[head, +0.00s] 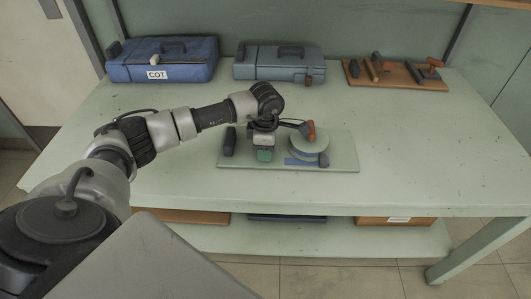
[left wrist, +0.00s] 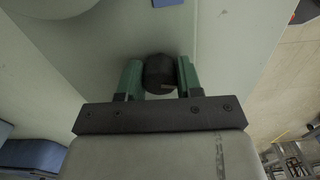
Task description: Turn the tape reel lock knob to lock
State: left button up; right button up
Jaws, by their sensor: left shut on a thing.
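The tape reel unit sits on a pale green base plate (head: 345,164) on the table. A round pale reel (head: 308,150) has a red-orange crank handle (head: 310,130) above it and a blue strip (head: 300,161) at its front. My left gripper (head: 264,156) points down at the plate, left of the reel. In the left wrist view, its green fingers are shut on a dark round knob (left wrist: 159,73) with a small pale mark. The head view hides this knob behind the gripper. My right gripper is not in view.
A blue COT case (head: 190,58), a grey case (head: 265,65) and a tool board (head: 400,82) line the back. The table's right side is clear.

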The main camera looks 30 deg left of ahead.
pick_arm(q)
jog(key=m+b, duration=0.2)
jog(key=m, duration=0.3)
jog(key=shift+m+b, duration=0.3)
jog(key=shift+m, duration=0.3)
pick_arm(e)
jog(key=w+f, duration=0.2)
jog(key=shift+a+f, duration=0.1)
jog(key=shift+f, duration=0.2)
pick_arm(q)
jog(key=o, duration=0.9)
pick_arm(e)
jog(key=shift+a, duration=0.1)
pick_arm(q)
jog(key=shift+r, duration=0.1)
